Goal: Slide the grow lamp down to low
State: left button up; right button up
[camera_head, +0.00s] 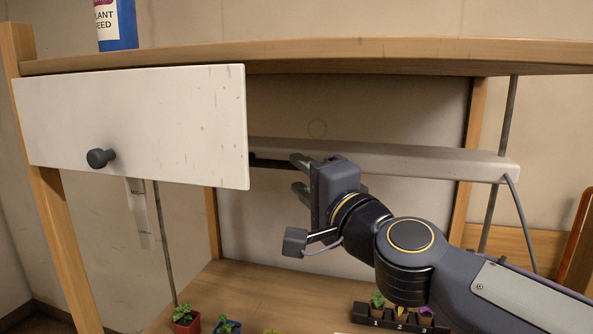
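The grow lamp (440,163) is a long pale grey bar across the shelf opening, just below the wooden top. Its right end is by a thin vertical rod, and a cable hangs from that end. A dark strip (272,160) shows on its left part, where the white drawer front hides the rest. My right gripper (299,176) is in front of the lamp's left-middle part, its two fingers apart and pointing left. I cannot tell whether the fingers touch the lamp. My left gripper is not in view.
The white drawer front (190,125) with a dark knob (101,158) juts out at the upper left. Below stand small potted plants (186,319) and a numbered dark tray (358,312). A blue bottle (118,27) is on top. The space left of my gripper under the lamp is free.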

aim_at(289, 168)
jog(key=x, duration=0.6)
grip_shut()
jog(key=shift+f, duration=0.1)
